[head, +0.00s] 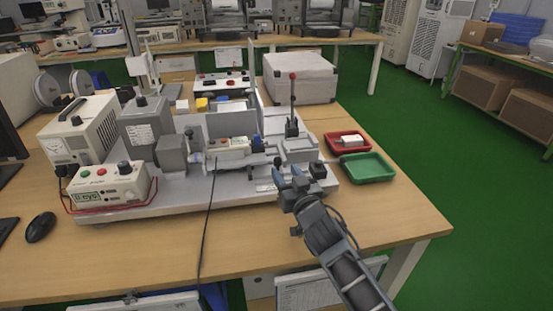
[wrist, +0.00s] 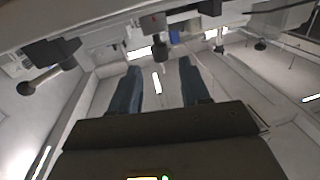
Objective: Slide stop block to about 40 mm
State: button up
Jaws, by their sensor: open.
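The test rig (head: 205,190) stands on the wooden table. At its right end are a light grey metal fixture (head: 297,150) and a small black block (head: 318,169). I cannot tell for sure which part is the stop block, and no scale is readable. My gripper (head: 286,171) is at the rig's front right edge, left of the small black block. Its two blue-grey fingers are apart with nothing between them. In the wrist view, the open gripper (wrist: 160,75) points toward a dark part with a round knob (wrist: 160,50). A ball-ended lever (wrist: 40,80) shows at left.
An upright lever with a red top (head: 292,100) rises behind the fixture. A red tray (head: 333,145) with a white part and an empty green tray (head: 368,168) lie to the right. A black cable (head: 208,215) hangs over the front. The table's front right is clear.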

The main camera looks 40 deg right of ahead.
aim_at(279, 163)
jog(key=p+x, duration=0.2)
jog(key=x, duration=0.4)
jog(key=shift+w+d, duration=0.15)
jog(key=shift+w, duration=0.15)
grip_shut()
dwell(0.4)
